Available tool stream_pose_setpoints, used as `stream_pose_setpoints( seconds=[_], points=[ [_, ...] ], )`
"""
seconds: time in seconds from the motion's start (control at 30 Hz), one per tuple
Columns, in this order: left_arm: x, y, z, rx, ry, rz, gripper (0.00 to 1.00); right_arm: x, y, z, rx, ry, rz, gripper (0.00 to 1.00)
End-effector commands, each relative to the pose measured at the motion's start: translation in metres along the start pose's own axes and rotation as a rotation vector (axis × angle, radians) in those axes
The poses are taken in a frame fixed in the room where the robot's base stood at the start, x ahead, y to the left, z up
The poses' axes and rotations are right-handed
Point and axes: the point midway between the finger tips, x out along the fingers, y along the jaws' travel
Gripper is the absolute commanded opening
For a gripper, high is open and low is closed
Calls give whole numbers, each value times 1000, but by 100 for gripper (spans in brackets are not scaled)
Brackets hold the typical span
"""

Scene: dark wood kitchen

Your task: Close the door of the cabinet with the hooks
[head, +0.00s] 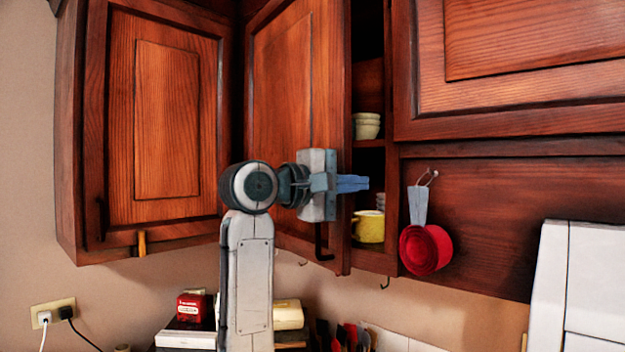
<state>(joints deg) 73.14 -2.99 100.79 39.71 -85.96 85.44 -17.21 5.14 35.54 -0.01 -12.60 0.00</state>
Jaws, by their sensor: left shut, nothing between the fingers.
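The cabinet with the hooks (393,210) is on the wall in the middle of the head view, with small hooks under its bottom edge. Its wooden door (285,75) stands partly open, hinged on the left side, with a dark handle (320,243) low near its free edge. My left gripper (366,184) is shut and empty. It is in front of the door, with its fingertips pointing right past the door's free edge, across the opening. I cannot tell whether it touches the door. My right gripper is not in view.
Bowls (367,126) and a yellow cup (369,226) stand on the cabinet's shelves. Red measuring cups (425,248) hang to the right. Another closed cabinet (167,120) is at left. A white appliance (580,285) stands at lower right. A red box (195,308) and utensils are below.

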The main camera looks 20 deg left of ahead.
Motion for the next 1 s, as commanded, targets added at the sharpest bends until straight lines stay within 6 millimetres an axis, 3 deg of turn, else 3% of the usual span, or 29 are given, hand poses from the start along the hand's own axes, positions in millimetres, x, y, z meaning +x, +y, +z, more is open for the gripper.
stream_pose_setpoints(
  seconds=[0.2, 0.4, 0.63, 1.0],
  points=[
    [52, 0, -6, -3, 1, -2, 0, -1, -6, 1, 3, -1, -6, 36],
    [80, 0, -12, -1, 1, -1, 0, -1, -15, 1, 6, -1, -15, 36],
    [92, 0, -16, 0, 3, 0, 0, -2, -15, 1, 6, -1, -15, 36],
    [92, 1, -16, 0, 5, 2, 0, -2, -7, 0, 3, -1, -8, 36]
  ],
)
